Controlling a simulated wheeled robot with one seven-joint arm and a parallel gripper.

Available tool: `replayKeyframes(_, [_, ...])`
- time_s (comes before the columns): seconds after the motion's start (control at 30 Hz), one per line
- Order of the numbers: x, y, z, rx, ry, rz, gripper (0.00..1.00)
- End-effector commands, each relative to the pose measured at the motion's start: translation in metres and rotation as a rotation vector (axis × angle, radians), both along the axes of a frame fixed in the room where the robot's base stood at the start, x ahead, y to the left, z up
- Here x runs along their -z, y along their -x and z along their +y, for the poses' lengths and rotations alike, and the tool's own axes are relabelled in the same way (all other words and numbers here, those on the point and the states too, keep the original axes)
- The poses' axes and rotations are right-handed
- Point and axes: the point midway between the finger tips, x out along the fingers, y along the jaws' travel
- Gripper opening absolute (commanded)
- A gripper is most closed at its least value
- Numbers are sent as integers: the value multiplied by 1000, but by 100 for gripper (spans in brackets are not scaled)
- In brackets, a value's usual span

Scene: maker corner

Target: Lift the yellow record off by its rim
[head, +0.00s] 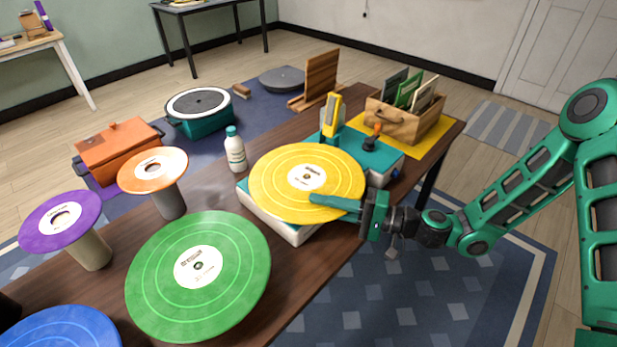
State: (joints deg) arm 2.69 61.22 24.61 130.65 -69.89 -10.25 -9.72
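The yellow record (290,168) has a white centre label and lies about flat over a white and teal base (272,226) near the table's front edge. Its far right edge lies close to a teal deck (372,157). My gripper (335,203) reaches in from the right at the record's near right rim. One teal finger shows over the top face of the record, pointing toward the label. The other finger is hidden, so I cannot tell whether the rim is clamped. I cannot tell whether the record touches the base.
A green record (158,290), a blue record (62,332), and purple (60,218) and orange (140,172) records on posts stand left on the wooden table. A white bottle (236,158) is behind the yellow record. A wooden crate (398,122) with sleeves is at back right.

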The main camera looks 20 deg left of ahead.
Motion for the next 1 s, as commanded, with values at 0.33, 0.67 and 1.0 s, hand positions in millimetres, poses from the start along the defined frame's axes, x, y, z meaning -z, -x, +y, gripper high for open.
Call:
replayKeyframes(0.33, [0, 0, 0, 0, 0, 0, 0])
replayKeyframes(0.67, [-6, 0, -1, 1, 1, -1, 0])
replayKeyframes(1.0, [-49, 7, 9, -4, -1, -2, 0])
